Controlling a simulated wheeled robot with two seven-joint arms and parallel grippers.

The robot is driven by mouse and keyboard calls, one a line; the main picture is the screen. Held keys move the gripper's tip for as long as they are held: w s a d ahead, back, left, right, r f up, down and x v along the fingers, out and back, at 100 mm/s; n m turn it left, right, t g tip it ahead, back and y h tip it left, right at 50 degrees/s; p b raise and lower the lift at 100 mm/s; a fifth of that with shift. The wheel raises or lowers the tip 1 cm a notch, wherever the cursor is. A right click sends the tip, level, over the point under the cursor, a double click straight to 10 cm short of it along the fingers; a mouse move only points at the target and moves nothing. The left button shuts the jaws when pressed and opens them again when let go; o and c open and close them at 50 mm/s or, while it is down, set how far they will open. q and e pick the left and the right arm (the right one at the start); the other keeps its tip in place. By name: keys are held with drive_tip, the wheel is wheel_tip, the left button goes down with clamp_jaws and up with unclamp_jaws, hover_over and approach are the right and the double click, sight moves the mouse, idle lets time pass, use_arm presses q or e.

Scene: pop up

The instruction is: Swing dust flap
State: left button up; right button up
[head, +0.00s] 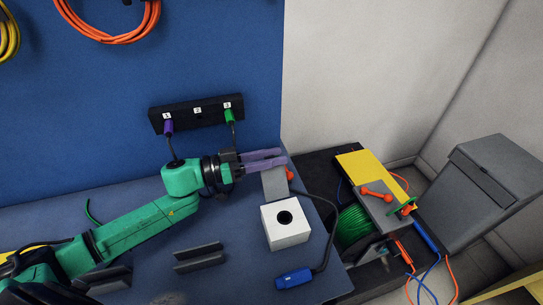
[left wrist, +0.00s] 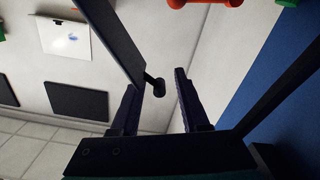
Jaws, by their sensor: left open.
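A white box (head: 286,236) with a round dark hole in its top stands on the blue-grey bench. A grey plate (head: 275,183), apparently the dust flap, stands at its back edge, raised clear of the hole. A small orange knob (head: 290,175) shows at the plate's right side. My left gripper (head: 285,158) is open, its purple fingers pointing right just above and behind the plate's top edge. I cannot tell if they touch it. In the left wrist view the fingers (left wrist: 157,80) are apart, with a dark rounded rod end between or beyond them. My right gripper is out of view.
A blue plug (head: 294,280) on a black cable lies in front of the box. A black panel (head: 188,115) with purple and green plugs is on the blue wall. A green cable reel (head: 355,228) stands to the right. A dark slotted holder (head: 198,257) lies at front left.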

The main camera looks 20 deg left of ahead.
use_arm(q)
clamp_jaws()
idle(1.4)
